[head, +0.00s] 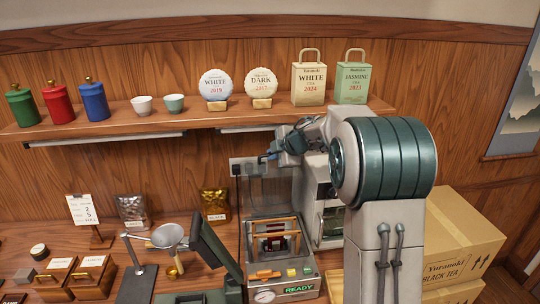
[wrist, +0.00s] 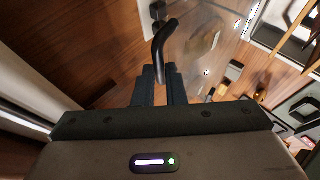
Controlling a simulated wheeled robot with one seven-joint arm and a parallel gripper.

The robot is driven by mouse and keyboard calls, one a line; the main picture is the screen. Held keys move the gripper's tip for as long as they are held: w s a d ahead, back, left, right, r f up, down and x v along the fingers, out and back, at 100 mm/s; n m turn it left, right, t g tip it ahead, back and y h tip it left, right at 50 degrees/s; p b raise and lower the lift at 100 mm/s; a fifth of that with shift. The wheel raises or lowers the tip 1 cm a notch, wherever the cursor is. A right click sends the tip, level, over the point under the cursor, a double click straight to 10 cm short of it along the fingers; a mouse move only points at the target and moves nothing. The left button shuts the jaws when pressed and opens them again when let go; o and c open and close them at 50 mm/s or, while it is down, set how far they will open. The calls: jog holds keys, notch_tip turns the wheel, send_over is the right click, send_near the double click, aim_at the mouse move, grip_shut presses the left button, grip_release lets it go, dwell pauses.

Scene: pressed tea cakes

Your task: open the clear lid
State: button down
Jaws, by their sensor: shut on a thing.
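The clear lid (head: 270,192) belongs to the press machine (head: 283,273) at the lower middle of the head view. It appears as a see-through panel standing up at the back of the machine, above the open-looking chamber. My gripper (head: 266,157) is high at the panel's upper edge, just below the shelf. In the wrist view, my gripper (wrist: 162,78) is shut on the black bent handle (wrist: 160,48), and the lid's clear sheet (wrist: 205,38) spreads to the right of it. How the handle joins the lid is hard to make out.
The wall shelf (head: 205,117) with canisters, cups, tea cakes and bags runs close above my gripper. A wall socket plate (head: 240,167) is just left of it. Cardboard boxes (head: 460,235) are stacked at right.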

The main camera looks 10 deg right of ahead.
jog(key=shift+w+a+r, duration=0.1)
jog(key=shift+r, duration=0.4)
jog(key=c, duration=1.5)
grip_release()
jog(key=shift+s, duration=0.2)
jog(key=shift+f, duration=0.2)
jog(key=b+v, duration=0.1)
jog(key=v, duration=1.3)
jog(key=shift+w, duration=0.1)
